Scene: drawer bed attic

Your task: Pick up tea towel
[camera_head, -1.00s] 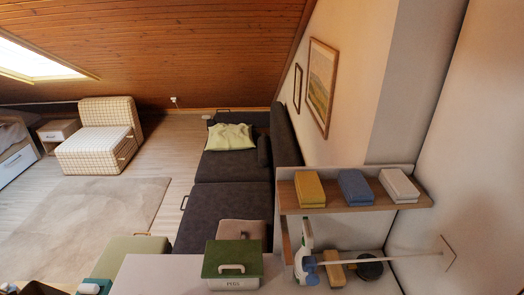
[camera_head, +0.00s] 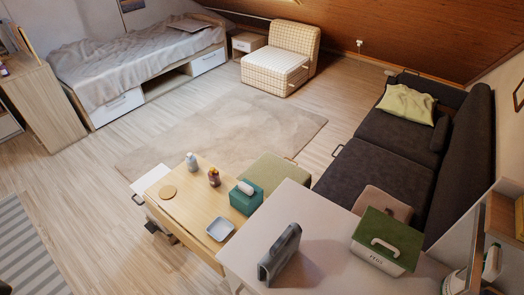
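I cannot pick out a tea towel with certainty. A pale yellow-green soft item (camera_head: 407,104) lies on the far end of the dark sofa (camera_head: 385,145); I cannot tell whether it is a cloth or a cushion. Neither of my grippers is in view.
A white table (camera_head: 320,225) in front bears a grey upright item (camera_head: 280,255) and a green-lidded box (camera_head: 387,240). A wooden table (camera_head: 185,205) holds bottles, a teal box (camera_head: 246,197) and a grey tray (camera_head: 220,229). Open floor and a rug (camera_head: 225,135) lie beyond.

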